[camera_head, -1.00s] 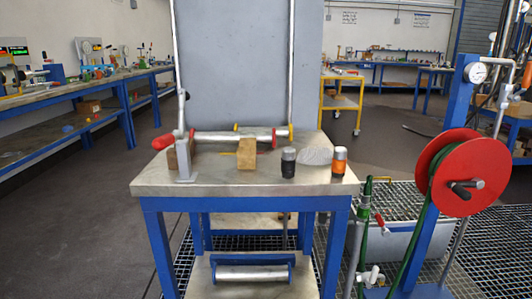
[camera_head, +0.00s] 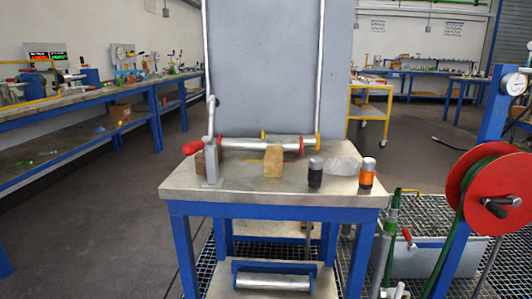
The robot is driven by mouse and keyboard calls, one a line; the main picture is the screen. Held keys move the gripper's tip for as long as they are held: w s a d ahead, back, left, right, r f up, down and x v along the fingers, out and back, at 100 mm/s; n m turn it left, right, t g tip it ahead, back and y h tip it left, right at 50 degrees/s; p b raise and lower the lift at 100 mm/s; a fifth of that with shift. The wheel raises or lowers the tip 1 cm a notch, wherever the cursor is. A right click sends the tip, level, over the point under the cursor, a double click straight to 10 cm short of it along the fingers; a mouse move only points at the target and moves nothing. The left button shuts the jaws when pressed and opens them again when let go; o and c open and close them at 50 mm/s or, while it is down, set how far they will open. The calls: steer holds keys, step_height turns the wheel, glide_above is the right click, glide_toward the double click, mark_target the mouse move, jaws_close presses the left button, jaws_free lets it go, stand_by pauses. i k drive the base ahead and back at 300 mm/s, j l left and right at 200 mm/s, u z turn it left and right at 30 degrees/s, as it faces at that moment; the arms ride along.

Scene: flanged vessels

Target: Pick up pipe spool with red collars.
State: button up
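The pipe spool with red collars (camera_head: 240,144) lies level on the metal-topped table (camera_head: 235,187). It is a silver pipe; a red collar shows at its right end, and its left end is partly hidden behind a grey upright clamp stand with a red-handled lever (camera_head: 211,150). A wooden block (camera_head: 273,160) stands in front of its right part. Another spool with yellow collars (camera_head: 290,137) lies close behind its right end, partly overlapped. My gripper is not in view.
A black-capped cylinder (camera_head: 315,172), an orange-banded cylinder (camera_head: 367,174) and a whitish lump (camera_head: 343,165) stand on the table's right side. A blue-collared spool (camera_head: 272,282) lies on the lower shelf. A red hose reel (camera_head: 482,190) stands right. Floor is free at left.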

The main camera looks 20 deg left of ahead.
mark_target(235, 144)
steer(key=i+j+u, duration=0.15)
steer(key=u, duration=0.25)
steer(key=i+u, duration=0.4)
